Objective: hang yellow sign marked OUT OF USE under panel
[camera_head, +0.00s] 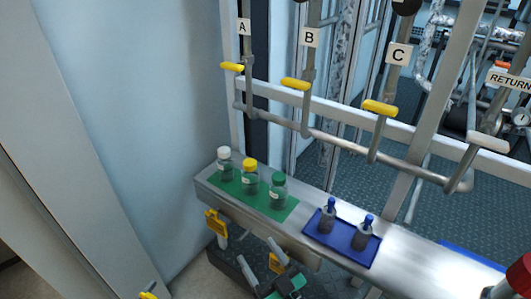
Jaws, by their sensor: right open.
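My left gripper is not identifiable in this view. The panel's underside is hidden.
The metal shelf (405,260) carries a green mat (228,187) with three capped bottles and a blue tray (325,241) with two small bottles. Behind it are pipes with yellow handles marked A (232,67), B (296,84) and C (380,108). A red-topped object (520,275) stands at right.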

